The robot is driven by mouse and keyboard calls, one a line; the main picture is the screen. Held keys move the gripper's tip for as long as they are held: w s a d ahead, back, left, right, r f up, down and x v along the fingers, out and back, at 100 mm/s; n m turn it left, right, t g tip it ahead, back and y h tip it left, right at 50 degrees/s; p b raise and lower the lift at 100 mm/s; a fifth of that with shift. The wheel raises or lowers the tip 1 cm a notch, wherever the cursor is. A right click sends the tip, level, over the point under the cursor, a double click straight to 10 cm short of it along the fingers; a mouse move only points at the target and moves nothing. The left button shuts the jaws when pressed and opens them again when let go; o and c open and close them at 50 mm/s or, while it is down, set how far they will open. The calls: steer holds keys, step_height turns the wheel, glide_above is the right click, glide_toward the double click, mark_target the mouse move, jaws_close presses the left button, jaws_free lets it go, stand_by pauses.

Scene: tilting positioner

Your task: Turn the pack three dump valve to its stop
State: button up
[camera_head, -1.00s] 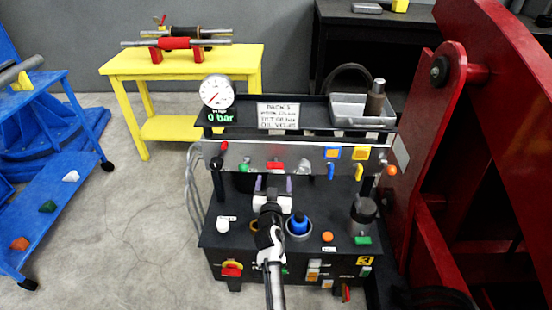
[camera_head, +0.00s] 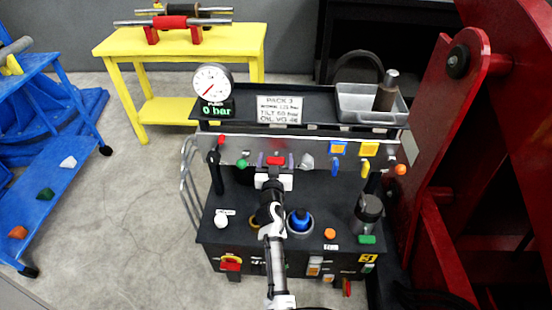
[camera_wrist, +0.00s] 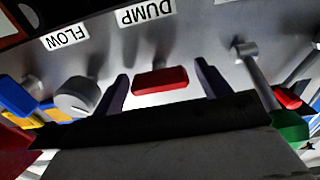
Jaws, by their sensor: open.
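The dump valve's red handle (camera_head: 276,160) is on the grey panel of the pack marked 3. In the wrist view the red handle (camera_wrist: 160,81) lies level, just by the DUMP label (camera_wrist: 146,13). My gripper (camera_head: 275,157) is at the panel, its purple fingertips showing on either side of the handle. In the wrist view my gripper (camera_wrist: 162,84) is open, with one dark finger left and one right of the handle. A gap shows on both sides, so the handle is not gripped.
A grey flow knob (camera_wrist: 75,97) and a green-handled lever (camera_wrist: 290,126) flank the gripper. The gauge (camera_head: 212,83) reads 0 bar. A shelf with a grey tray (camera_head: 369,101) overhangs the panel. A large red frame (camera_head: 440,200) stands close on the right.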

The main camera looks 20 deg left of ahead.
steer(key=c, duration=1)
steer(key=shift+n, duration=0.4)
steer(key=n, duration=0.3)
steer(key=shift+n, duration=0.4)
steer(key=n, duration=0.4)
steer(key=shift+a+r+n, duration=0.1)
steer(key=shift+n, duration=0.2)
steer(key=n, duration=0.4)
steer(key=shift+p, duration=0.3)
steer(key=n, duration=0.4)
steer(key=shift+a+n+p, duration=0.1)
steer(key=shift+n+p, duration=0.2)
steer(key=shift+p, duration=0.05)
